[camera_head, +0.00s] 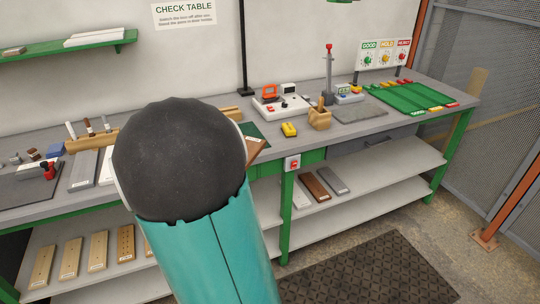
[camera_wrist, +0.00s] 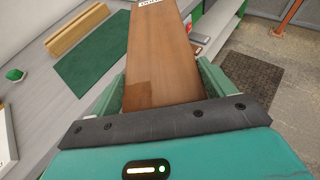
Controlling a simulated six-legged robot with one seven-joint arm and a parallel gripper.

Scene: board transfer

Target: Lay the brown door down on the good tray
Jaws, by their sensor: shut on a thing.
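The brown door (camera_wrist: 165,60) is a long flat wooden board with a white label at its far end. In the wrist view my gripper (camera_wrist: 165,92) is shut on it, with a green finger along each side. The door stretches out ahead of the gripper above the bench. In the head view only a corner of the door (camera_head: 255,147) shows; my arm hides the rest and the gripper. Green trays (camera_head: 410,97) lie at the bench's far right, below a sign (camera_head: 369,57) with the leftmost panel marked GOOD. The good tray's own edges are hard to tell apart.
A green mat (camera_wrist: 92,55) and a wooden block (camera_wrist: 77,29) lie on the bench beside the door. A yellow item (camera_head: 289,129), a wooden holder (camera_head: 319,118), a meter (camera_head: 280,103) and a grey mat (camera_head: 360,110) stand between my arm and the trays.

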